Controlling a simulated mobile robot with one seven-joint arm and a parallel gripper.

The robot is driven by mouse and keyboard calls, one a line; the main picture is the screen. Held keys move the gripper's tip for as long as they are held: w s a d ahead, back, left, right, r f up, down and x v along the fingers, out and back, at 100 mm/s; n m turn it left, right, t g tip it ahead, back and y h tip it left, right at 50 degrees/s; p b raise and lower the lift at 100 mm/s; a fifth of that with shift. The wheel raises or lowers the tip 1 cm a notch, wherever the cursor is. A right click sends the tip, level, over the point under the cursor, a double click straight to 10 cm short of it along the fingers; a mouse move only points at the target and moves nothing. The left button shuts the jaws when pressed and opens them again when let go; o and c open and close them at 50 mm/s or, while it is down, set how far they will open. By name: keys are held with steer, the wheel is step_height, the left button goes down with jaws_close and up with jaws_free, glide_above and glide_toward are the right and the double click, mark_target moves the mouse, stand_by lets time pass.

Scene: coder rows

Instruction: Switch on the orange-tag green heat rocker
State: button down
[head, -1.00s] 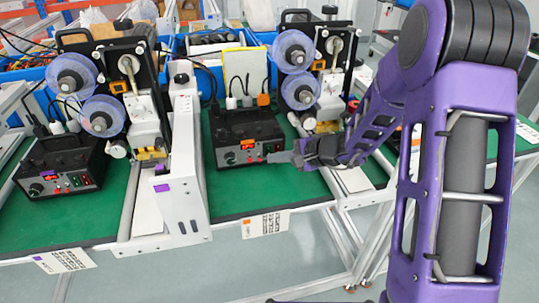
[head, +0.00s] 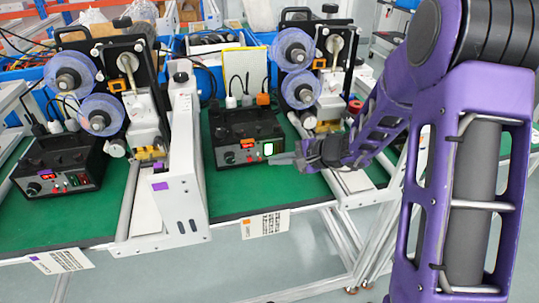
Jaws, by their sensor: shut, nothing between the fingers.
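A green rocker (head: 268,149) at the right of that front glows bright green-white. Small red parts and a knob (head: 230,157) sit to its left. My gripper (head: 273,160) is shut and empty, its tip just below and right of the rocker. I cannot tell whether the tip touches the box.
A similar black box (head: 60,165) with a purple tag stands at the left. Reel machines (head: 100,90) stand behind. A white upright housing (head: 183,160) stands between the two boxes. The green bench top (head: 235,195) in front of the orange-tag box is clear.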

steer(key=shift+s+d+r+b, duration=0.1)
steer(key=shift+s+d+b, duration=0.15)
steer(key=shift+s, duration=0.55)
steer(key=shift+s+d+r+b, duration=0.2)
steer(key=shift+s+b, duration=0.1)
steer(key=shift+s, duration=0.5)
steer(key=shift+s+d+r+b, duration=0.1)
steer(key=shift+s+d+b, duration=0.15)
steer(key=shift+s, duration=0.55)
